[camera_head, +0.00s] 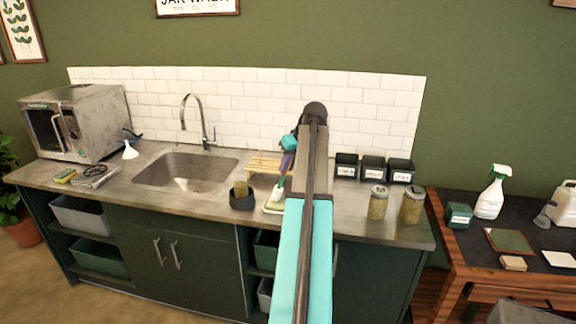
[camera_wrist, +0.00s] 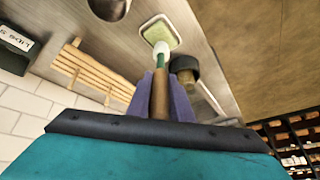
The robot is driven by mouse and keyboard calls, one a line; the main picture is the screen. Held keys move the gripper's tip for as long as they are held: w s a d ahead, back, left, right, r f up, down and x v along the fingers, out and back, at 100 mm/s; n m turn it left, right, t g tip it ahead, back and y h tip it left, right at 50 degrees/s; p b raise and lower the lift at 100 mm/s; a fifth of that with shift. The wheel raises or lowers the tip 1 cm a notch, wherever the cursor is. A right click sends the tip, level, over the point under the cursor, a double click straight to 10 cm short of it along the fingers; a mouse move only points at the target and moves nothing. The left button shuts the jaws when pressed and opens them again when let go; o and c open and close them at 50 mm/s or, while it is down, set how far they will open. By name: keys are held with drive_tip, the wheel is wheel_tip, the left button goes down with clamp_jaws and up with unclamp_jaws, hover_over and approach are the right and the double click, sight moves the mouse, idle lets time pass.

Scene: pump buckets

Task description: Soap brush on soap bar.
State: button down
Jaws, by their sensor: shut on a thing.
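My gripper (camera_head: 285,172) points down over the counter, its purple fingers shut on the brown handle of the brush (camera_wrist: 160,95). The brush also shows in the head view (camera_head: 281,187), with a green neck below the fingers. Its pale head (camera_wrist: 161,49) points down at the soap bar (camera_wrist: 160,31), a green slab in a light rimmed dish.
A dark round holder (camera_head: 242,202) stands close left of the soap. A wooden rack (camera_head: 262,163) lies behind it. The sink (camera_head: 188,172) and faucet (camera_head: 205,130) are farther left. Black bins (camera_head: 373,169) and two jars (camera_head: 378,203) stand right of my arm.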

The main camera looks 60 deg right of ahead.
drive_tip(key=shift+r, duration=0.1)
drive_tip(key=shift+r+p, duration=1.85)
drive_tip(key=shift+r, duration=1.55)
drive_tip(key=w+a+f+n+b, duration=0.1)
drive_tip(key=w+a+f, duration=0.1)
drive_tip(key=w+a, duration=0.7)
drive_tip(key=w+a+f+n+y+b, duration=0.1)
drive_tip(key=w+a+f, duration=0.35)
drive_tip(key=a, duration=0.75)
drive_tip(key=w+a+f+n+b, duration=0.1)
drive_tip(key=w+a+b, duration=0.1)
drive_tip(key=w+a, duration=0.75)
drive_tip(key=w+a+f+n+y+b, duration=0.1)
drive_tip(key=a+f, duration=0.2)
drive_tip(key=a, duration=1.5)
drive_tip(key=w+a+f+n+b, duration=0.1)
drive_tip(key=w+a+f+b, duration=0.1)
drive_tip(key=a, duration=1.7)
drive_tip(key=shift+a+f+n+y, duration=0.25)
drive_tip(key=shift+f+n+y, duration=0.15)
drive_tip(key=shift+f, duration=0.2)
drive_tip(key=shift+w, duration=0.1)
